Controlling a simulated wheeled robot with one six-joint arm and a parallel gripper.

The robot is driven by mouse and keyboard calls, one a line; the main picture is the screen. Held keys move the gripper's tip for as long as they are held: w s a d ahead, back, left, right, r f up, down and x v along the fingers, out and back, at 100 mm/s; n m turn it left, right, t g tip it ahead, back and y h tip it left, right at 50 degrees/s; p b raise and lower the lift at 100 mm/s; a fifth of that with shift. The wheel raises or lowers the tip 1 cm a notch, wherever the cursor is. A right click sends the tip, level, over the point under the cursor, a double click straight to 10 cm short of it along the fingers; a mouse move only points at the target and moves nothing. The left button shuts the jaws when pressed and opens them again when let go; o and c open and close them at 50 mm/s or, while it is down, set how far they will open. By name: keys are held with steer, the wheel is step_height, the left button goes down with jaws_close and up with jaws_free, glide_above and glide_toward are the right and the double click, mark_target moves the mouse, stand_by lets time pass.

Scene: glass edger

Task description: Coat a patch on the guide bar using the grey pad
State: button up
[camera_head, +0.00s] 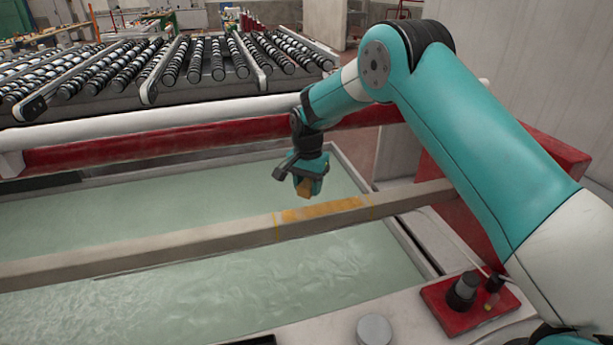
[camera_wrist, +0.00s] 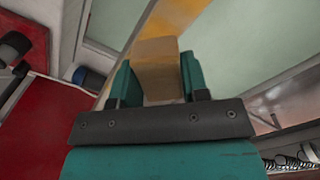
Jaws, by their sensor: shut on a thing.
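The guide bar (camera_head: 150,249) is a long grey-brown beam running across the tank. An uneven orange-yellow patch (camera_head: 325,209) lies on its top, between thin yellow lines across the bar. The patch also shows at the top of the wrist view (camera_wrist: 178,18). My gripper (camera_head: 308,184) is shut on the pad (camera_head: 304,190), whose visible faces look tan-orange rather than grey. In the wrist view the pad (camera_wrist: 157,55) sits between the two teal fingers. The pad appears just above the patch with a small gap; I cannot be sure of the clearance.
The tank (camera_head: 427,262) holds pale green, rippled liquid on both sides of the bar. A red rail (camera_head: 170,147) and a roller conveyor (camera_head: 200,58) stand behind.

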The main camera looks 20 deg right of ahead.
mark_target(307, 212)
steer(key=shift+w+f+b, duration=0.3)
steer(key=shift+b, duration=0.15)
steer(key=shift+w+f+b, duration=0.25)
steer(key=shift+f+b, duration=0.4)
steer(key=shift+f, duration=0.6)
steer(key=shift+s+f+b, duration=0.15)
steer(key=shift+f+b, duration=0.7)
steer(key=shift+f, duration=0.4)
steer(key=shift+f+b, duration=0.55)
steer(key=shift+f, duration=0.45)
steer(key=shift+a+r, duration=0.1)
steer(key=shift+a, duration=1.85)
steer(key=shift+d+f+p, duration=0.2)
steer(key=shift+d+p, duration=0.1)
steer(key=shift+d, duration=1.65)
